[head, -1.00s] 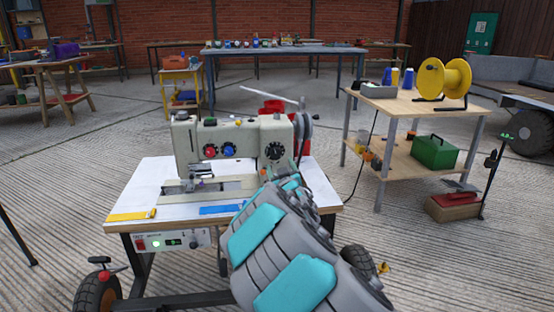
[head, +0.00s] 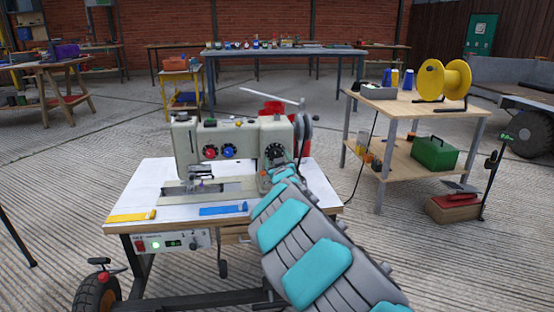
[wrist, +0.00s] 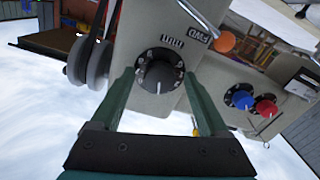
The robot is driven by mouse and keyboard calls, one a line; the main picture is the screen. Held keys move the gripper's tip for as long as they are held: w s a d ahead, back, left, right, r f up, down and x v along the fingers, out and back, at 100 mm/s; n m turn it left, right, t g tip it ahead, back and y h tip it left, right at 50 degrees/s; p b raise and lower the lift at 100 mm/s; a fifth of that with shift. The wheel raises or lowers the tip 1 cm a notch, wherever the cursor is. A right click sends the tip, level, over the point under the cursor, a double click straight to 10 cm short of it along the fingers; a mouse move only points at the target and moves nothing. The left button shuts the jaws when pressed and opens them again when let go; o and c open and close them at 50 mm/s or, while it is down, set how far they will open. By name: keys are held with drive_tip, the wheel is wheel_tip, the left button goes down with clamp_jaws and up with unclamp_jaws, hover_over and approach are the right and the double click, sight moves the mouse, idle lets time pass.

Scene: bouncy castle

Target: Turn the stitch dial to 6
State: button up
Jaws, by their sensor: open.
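The sewing machine (head: 235,145) stands on a white-topped table. Its black stitch dial (head: 275,151) is on the right end of the front face, partly close to my arm. In the wrist view the dial (wrist: 160,74) has a black knob with a white pointer line and small marks around it; the digits are too small to read. My gripper (wrist: 155,88) is open, with one green finger on each side of the dial. I cannot tell whether the fingers touch the knob.
Grey discs (wrist: 95,62) are close on the left. A yellow ruler (head: 131,216) and a blue one (head: 223,209) lie on the table.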

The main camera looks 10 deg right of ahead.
clamp_jaws()
idle(0.5)
drive_tip(key=m+p, duration=0.1)
drive_tip(key=m, duration=0.2)
drive_tip(key=shift+a+p, duration=0.15)
drive_tip(key=shift+p, duration=0.2)
drive_tip(key=m, duration=0.2)
drive_tip(key=shift+m+p, duration=0.35)
drive_tip(key=shift+m, duration=0.05)
drive_tip(key=m, duration=0.3)
drive_tip(key=shift+f, duration=0.1)
drive_tip(key=shift+m+b, duration=0.5)
drive_tip(key=shift+m, duration=1)
